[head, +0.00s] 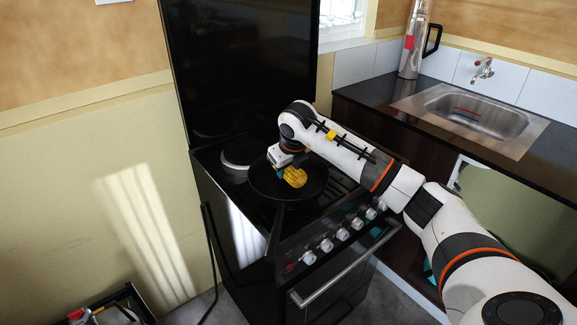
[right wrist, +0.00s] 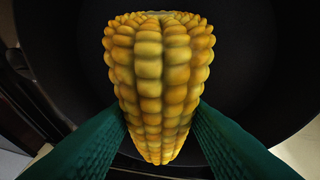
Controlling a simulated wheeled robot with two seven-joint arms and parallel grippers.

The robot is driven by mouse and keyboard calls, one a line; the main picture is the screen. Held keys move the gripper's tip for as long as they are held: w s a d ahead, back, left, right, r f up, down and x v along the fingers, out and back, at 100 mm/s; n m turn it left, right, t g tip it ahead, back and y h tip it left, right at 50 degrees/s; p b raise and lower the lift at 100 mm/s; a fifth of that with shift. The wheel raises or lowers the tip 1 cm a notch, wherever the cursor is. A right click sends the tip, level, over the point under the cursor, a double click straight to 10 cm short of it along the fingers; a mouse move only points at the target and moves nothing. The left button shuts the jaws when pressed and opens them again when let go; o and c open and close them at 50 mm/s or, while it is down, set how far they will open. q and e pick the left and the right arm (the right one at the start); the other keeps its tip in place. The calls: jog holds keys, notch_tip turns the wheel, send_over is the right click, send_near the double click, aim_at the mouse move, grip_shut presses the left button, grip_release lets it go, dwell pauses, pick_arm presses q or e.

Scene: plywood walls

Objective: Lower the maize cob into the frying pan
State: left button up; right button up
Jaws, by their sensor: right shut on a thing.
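A yellow maize cob (head: 295,177) shows at the frying pan in the head view. It fills the middle of the right wrist view (right wrist: 160,80). My right gripper (head: 286,168) is shut on the cob, with a green finger on each side in the right wrist view (right wrist: 163,142). The black frying pan (head: 262,187) sits on the stove top with its handle toward the front. The cob is over the inside of the pan; I cannot tell whether it touches the pan's bottom. My left gripper is not in view.
The black stove (head: 330,215) has knobs and an oven handle in front. A counter with a steel sink (head: 470,115) and a metal flask (head: 413,42) stand to the right.

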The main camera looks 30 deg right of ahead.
jog(key=shift+f+b, duration=0.85)
jog(key=shift+f, duration=0.35)
dwell(0.4)
jog(key=o, duration=1.1)
jog(key=v, duration=1.2)
jog(key=shift+b, duration=0.35)
